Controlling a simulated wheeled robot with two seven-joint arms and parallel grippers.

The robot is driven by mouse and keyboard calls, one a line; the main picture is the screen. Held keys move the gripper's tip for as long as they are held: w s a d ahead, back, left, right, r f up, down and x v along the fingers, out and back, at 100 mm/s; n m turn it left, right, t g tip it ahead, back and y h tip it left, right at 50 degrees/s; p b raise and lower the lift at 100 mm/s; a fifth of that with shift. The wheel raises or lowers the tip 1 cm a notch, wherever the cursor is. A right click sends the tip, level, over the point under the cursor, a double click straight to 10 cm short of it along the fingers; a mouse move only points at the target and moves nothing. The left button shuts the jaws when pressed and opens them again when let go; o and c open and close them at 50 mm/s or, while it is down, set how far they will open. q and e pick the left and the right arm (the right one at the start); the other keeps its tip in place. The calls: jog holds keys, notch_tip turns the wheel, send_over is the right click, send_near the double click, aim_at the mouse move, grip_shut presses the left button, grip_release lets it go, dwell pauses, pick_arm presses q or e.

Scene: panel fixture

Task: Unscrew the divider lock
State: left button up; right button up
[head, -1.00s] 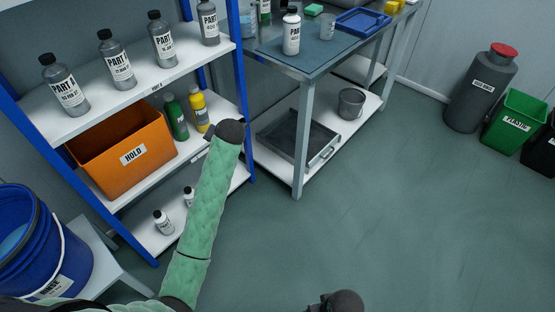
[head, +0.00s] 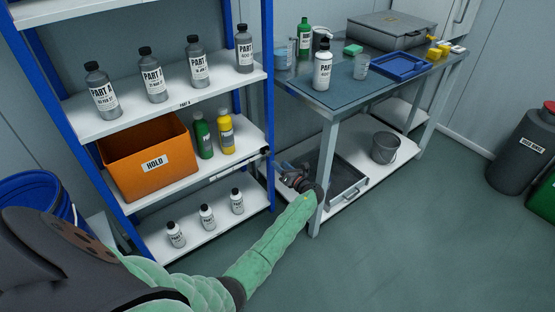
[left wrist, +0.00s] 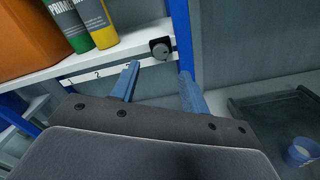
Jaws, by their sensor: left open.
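The divider lock, a small black round knob on a dark square mount, sits at the right end of the middle shelf's front edge by the blue post. It shows in the left wrist view (left wrist: 160,49) and small in the head view (head: 265,151). My left gripper (head: 287,172) is to the right of and below the knob in the head view. In the left wrist view my left gripper (left wrist: 159,72) has its two blue fingers apart, with nothing between them. The knob appears beyond the fingertips, between them in the picture, apparently not touched. My right gripper is out of view.
The shelf holds an orange HOLD bin (head: 150,160), a green bottle (head: 202,136) and a yellow bottle (head: 226,132). Small white bottles stand below. A workbench (head: 350,95) is at right, with a grey tray (head: 345,180) and bucket (head: 384,147) on its lower shelf.

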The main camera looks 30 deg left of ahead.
aim_at(270, 154)
pick_arm(q)
jog(key=shift+w+a+m, duration=0.4)
jog(key=shift+w+a, duration=0.1)
jog(key=shift+a, duration=0.7)
jog(key=shift+w+a+m, duration=0.4)
jog(key=shift+w+a, duration=0.15)
jog(key=shift+a, duration=0.65)
jog(key=shift+w+a+m, duration=0.4)
jog(key=shift+w+a, duration=0.1)
jog(key=shift+a, duration=0.7)
jog(key=c, duration=1)
